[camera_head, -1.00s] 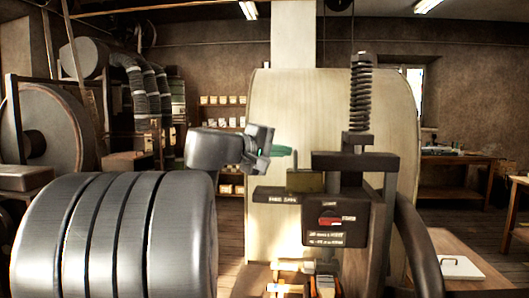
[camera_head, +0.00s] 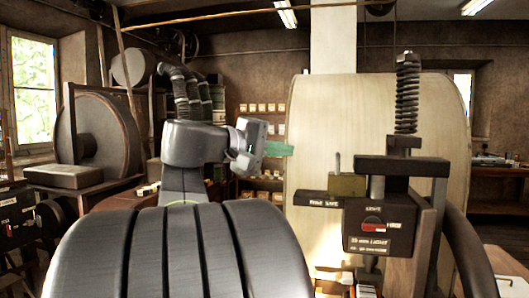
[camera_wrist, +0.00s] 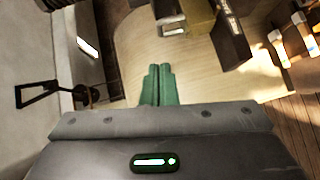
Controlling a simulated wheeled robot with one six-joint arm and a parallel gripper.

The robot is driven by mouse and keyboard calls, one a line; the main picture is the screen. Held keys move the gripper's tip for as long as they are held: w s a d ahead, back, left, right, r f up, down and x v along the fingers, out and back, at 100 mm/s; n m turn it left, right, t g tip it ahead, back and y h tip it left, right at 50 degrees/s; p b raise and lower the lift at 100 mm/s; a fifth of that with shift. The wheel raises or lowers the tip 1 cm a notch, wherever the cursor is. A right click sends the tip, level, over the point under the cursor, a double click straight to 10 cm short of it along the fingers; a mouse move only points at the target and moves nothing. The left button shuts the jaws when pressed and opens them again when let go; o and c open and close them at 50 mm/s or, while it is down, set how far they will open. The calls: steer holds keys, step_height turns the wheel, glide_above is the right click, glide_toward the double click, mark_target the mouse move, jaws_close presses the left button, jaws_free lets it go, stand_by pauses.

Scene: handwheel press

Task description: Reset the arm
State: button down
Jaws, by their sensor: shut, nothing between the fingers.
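My gripper (camera_head: 279,149) is in the middle of the head view, with its green fingers pointing right. The fingers are shut and hold nothing. The handwheel press (camera_head: 388,222) stands to the right of the fingertips, with a gap between. A brass-coloured block (camera_head: 346,185) sits on the press's dark side plate (camera_head: 320,199). In the wrist view the green fingers (camera_wrist: 159,85) lie side by side, closed, and nothing touches them.
A pale curved panel (camera_head: 330,110) stands behind the press. Shelves with small boxes (camera_head: 262,108) are at the back. A large wheel machine (camera_head: 95,145) stands at left. A workbench (camera_head: 495,180) is at far right.

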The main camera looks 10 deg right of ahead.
steer(key=shift+s+a+r, duration=0.1)
steer(key=shift+s+a, duration=0.1)
steer(key=shift+a, duration=0.35)
steer(key=p+x, duration=0.2)
steer(key=x, duration=1.1)
steer(key=shift+d, duration=0.35)
steer(key=b+v, duration=0.2)
steer(key=v, duration=1.1)
steer(key=p+x, duration=0.2)
steer(key=x, duration=1.1)
steer(key=a+r, duration=0.2)
steer(key=a, duration=1.4)
steer(key=shift+w+b, duration=0.15)
steer(key=shift+b, duration=0.3)
